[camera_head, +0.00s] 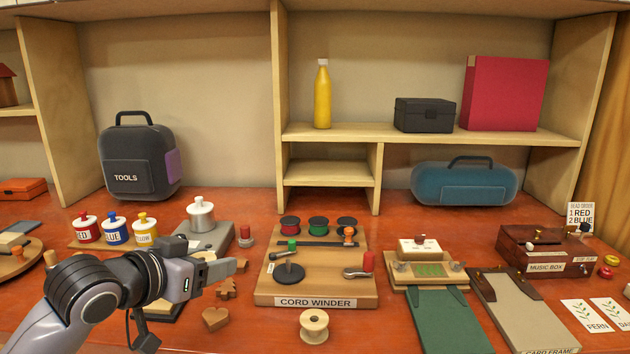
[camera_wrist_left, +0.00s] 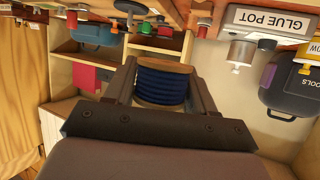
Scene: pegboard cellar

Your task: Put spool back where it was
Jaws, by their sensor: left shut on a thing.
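In the head view the fingers mostly hide this spool. A bare wooden spool (camera_head: 314,326) stands on the table in front of the cord winder. Red (camera_head: 290,225), green (camera_head: 318,225) and dark blue (camera_head: 347,224) round pieces sit along the winder's back edge. My right gripper is out of view.
Red (camera_head: 86,230), blue (camera_head: 115,233) and yellow (camera_head: 145,232) pots and a grey pot (camera_head: 200,214) stand behind my left arm. A heart-shaped wooden piece (camera_head: 215,319) lies near the gripper. A green mat (camera_head: 447,320) and card frame (camera_head: 520,310) occupy the right.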

